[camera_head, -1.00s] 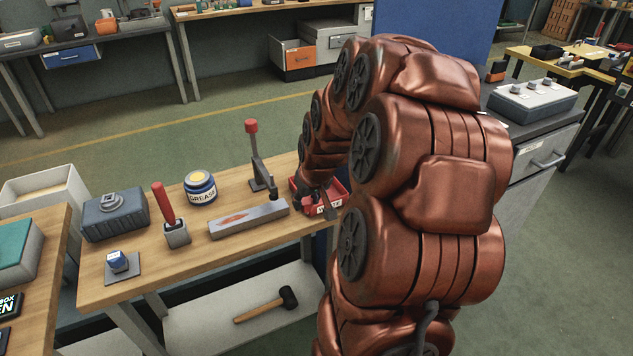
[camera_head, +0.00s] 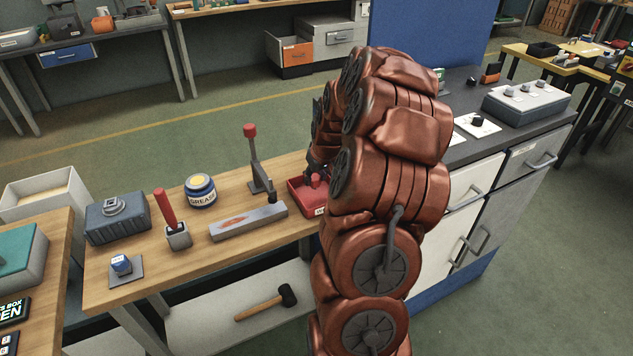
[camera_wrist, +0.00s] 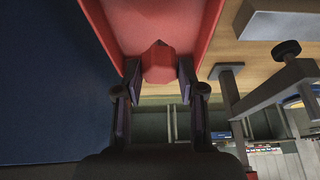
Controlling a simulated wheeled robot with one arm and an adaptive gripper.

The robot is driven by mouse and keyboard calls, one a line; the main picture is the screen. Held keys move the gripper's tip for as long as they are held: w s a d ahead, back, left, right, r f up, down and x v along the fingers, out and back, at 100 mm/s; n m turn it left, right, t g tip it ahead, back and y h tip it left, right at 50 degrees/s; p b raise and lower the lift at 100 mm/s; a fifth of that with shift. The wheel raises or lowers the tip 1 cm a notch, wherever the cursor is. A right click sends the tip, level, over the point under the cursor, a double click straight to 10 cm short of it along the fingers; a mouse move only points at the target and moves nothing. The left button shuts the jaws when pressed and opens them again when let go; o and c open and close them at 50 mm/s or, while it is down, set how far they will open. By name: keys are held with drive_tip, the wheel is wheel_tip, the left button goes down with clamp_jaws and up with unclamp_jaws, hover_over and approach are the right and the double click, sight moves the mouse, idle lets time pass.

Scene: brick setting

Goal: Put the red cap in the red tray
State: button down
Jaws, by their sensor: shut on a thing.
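The red tray (camera_head: 297,202) sits at the right end of the wooden bench, partly hidden behind my arm. The red cap (camera_head: 315,180) shows within the tray's outline. In the wrist view the red cap (camera_wrist: 158,66) is between my two dark fingertips, with the red tray's wall (camera_wrist: 200,15) and inside beyond it. My gripper (camera_wrist: 158,72) is shut on the cap. In the head view my gripper (camera_head: 314,167) is over the tray, mostly hidden by my arm. I cannot tell whether the cap touches the tray floor.
A toggle clamp (camera_head: 258,170) with a red knob stands just left of the tray. A grey bar (camera_head: 247,222), a grease tin (camera_head: 201,190) and a red-handled tool (camera_head: 168,212) are further left. A grey cabinet (camera_head: 465,150) stands to the right.

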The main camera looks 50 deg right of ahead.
sight(318, 179)
drive_tip(key=shift+w+d, duration=0.2)
drive_tip(key=shift+d, duration=0.1)
wheel_tip(318, 179, down, 3)
drive_tip(key=shift+r+p, duration=0.15)
drive_tip(key=shift+p, duration=0.7)
drive_tip(key=shift+f, duration=0.45)
drive_tip(key=shift+f, duration=0.2)
drive_tip(key=c, duration=0.7)
unclamp_jaws()
drive_tip(key=shift+r, duration=0.1)
